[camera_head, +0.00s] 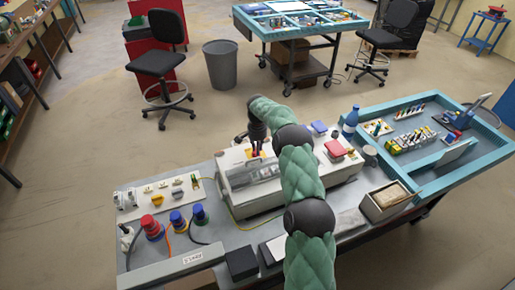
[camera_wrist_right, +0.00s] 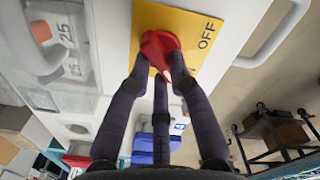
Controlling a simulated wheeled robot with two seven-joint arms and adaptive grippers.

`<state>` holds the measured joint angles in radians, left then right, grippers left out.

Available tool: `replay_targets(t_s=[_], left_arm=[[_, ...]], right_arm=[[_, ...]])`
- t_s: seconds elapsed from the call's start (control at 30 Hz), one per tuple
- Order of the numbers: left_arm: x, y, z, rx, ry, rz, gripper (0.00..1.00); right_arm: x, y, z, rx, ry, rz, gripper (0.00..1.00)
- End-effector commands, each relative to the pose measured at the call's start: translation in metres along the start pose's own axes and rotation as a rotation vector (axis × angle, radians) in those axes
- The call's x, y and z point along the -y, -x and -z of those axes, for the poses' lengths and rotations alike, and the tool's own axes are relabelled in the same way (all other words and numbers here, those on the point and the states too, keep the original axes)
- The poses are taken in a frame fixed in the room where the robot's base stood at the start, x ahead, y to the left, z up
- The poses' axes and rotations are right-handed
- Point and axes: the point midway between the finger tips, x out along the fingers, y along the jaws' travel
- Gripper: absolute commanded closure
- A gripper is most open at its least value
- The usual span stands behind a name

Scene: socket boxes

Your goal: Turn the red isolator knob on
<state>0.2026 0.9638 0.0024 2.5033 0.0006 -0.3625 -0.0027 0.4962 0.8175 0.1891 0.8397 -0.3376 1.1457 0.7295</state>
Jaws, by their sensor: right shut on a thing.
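The red isolator knob (camera_wrist_right: 160,45) sits on a yellow plate (camera_wrist_right: 205,18) on a light grey box face, in the right wrist view. The word OFF is printed on the plate beside the knob. My right gripper (camera_wrist_right: 160,72) is shut on the knob, with its dark fingers around it. In the head view my right gripper (camera_head: 257,135) is at the top of the grey socket box (camera_head: 238,205), and the green-sleeved arm hides part of the box. Only a little yellow and red shows below the gripper there. My left gripper is not in view.
A teal tray (camera_head: 440,185) with small parts lies at the right. A blue bottle (camera_head: 351,120) and a small open box (camera_head: 388,201) stand near it.

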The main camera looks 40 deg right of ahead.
Motion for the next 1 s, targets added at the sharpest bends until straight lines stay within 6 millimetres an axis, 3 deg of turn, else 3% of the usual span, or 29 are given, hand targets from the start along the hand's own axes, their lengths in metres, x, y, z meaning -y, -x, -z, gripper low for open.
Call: replay_targets(t_s=[0.13,0.17,0.23,0.67,1.0], left_arm=[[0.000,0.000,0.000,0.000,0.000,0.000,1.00],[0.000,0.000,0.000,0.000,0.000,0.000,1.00],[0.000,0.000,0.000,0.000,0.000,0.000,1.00],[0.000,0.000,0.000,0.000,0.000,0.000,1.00],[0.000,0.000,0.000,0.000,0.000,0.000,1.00]], right_arm=[[0.000,0.000,0.000,0.000,-0.001,0.001,1.00],[0.000,0.000,0.000,0.000,-0.001,0.001,0.73],[0.000,0.000,0.000,0.000,-0.001,0.001,0.55],[0.000,0.006,0.001,-0.002,0.000,0.002,0.55],[0.001,0.066,0.001,-0.004,0.000,0.004,0.55]])
